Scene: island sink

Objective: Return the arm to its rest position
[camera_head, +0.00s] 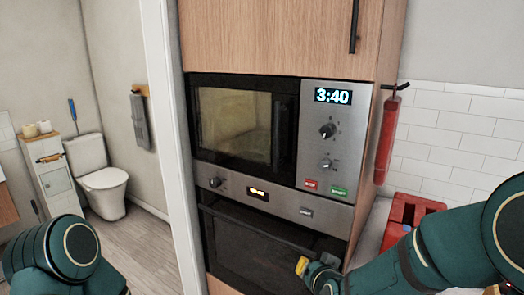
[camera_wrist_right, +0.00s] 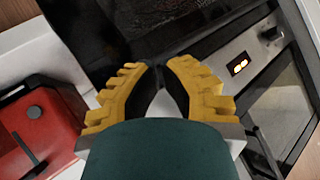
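My right arm (camera_head: 440,252) comes in from the right in the head view, a dark teal arm reaching across to the front of the lower oven. My right gripper (camera_head: 303,266), with yellow fingers, is in front of the lower oven's door near its right side. In the right wrist view the yellow fingers of my right gripper (camera_wrist_right: 158,68) converge with their dark pads together, and nothing shows held between them. My left arm (camera_head: 68,250) shows at the lower left; its gripper is out of view.
A microwave (camera_head: 235,122) sits above the oven (camera_head: 262,240) in a wooden cabinet. A red box (camera_head: 405,212) stands on the counter at the right; it also shows in the wrist view (camera_wrist_right: 38,130). A toilet (camera_head: 102,180) is far left.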

